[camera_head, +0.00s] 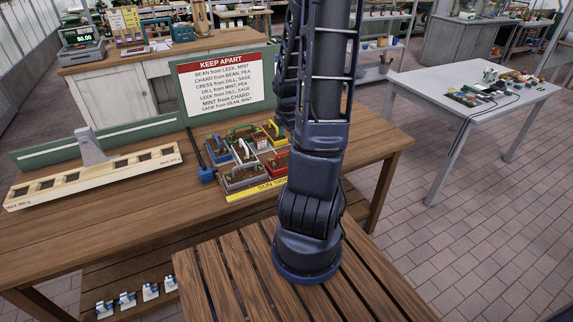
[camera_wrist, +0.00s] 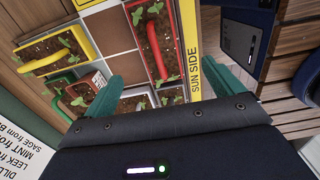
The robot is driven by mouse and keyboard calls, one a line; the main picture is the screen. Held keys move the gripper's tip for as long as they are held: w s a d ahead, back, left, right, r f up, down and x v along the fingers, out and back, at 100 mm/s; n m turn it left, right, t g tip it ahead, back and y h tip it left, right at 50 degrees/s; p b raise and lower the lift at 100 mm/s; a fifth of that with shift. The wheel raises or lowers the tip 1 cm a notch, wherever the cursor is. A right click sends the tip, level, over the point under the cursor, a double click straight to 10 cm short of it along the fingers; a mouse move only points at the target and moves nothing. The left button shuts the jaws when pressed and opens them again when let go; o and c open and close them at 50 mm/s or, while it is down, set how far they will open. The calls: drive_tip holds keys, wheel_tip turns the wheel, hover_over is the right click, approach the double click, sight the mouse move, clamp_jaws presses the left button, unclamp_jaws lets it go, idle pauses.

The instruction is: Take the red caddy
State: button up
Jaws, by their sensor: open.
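A red-rimmed caddy of soil and seedlings (camera_wrist: 155,45) lies beside the yellow SUN SIDE strip in the wrist view. In the head view a red caddy (camera_head: 276,163) shows near the front of the planting tray, partly behind my arm. My gripper (camera_wrist: 168,88) has its two teal fingers well apart, with nothing held between them. The red caddy appears between and just beyond the fingertips; contact cannot be seen. In the head view my arm hides the gripper.
A yellow caddy (camera_wrist: 55,52) and green- and grey-edged caddies stand close around. The KEEP APART sign (camera_head: 221,84) stands behind the tray.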

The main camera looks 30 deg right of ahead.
sight(287, 161)
drive_tip(key=shift+d+f, duration=0.1)
drive_tip(key=shift+f, duration=0.4)
drive_tip(key=shift+w+f, duration=0.2)
drive_tip(key=shift+f, duration=5.05)
drive_tip(key=c, duration=1.2)
